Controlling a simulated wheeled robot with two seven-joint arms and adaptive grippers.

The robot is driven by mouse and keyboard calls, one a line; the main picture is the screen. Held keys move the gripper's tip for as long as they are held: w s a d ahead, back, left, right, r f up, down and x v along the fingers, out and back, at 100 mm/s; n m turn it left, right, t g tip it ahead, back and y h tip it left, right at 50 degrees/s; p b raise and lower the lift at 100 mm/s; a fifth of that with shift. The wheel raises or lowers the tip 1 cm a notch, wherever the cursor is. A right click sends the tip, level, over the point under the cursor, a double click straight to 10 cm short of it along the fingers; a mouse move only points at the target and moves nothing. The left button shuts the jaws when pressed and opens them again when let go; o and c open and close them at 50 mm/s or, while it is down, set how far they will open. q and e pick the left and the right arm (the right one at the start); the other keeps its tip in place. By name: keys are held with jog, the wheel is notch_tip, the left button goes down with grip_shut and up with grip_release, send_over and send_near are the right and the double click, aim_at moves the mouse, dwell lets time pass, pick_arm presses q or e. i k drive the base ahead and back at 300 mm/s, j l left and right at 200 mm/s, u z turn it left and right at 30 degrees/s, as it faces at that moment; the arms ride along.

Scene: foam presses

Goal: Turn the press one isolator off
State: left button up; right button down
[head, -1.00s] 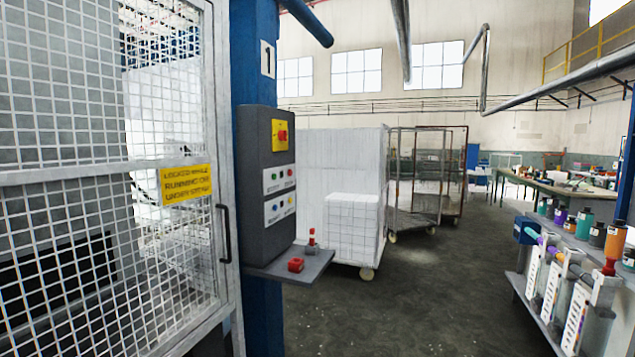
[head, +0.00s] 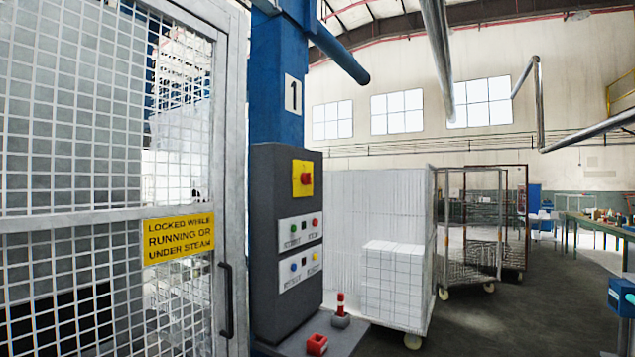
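The press one control box (head: 286,240) is a dark grey cabinet on a blue column (head: 277,100) that carries a "1" plate (head: 293,95). The isolator (head: 303,179) is a red knob on a yellow square plate near the top of the box face. I cannot tell from here how the knob is turned. Neither of my grippers shows in the head view.
A mesh gate (head: 110,190) with a yellow warning sign (head: 178,238) and dark handle (head: 227,300) stands left. A shelf under the box holds a red block (head: 317,344) and a small red-topped item (head: 340,312).

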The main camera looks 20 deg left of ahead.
aim_at(306, 177)
jog(key=i+j+z, duration=0.1)
jog(key=i, duration=1.35)
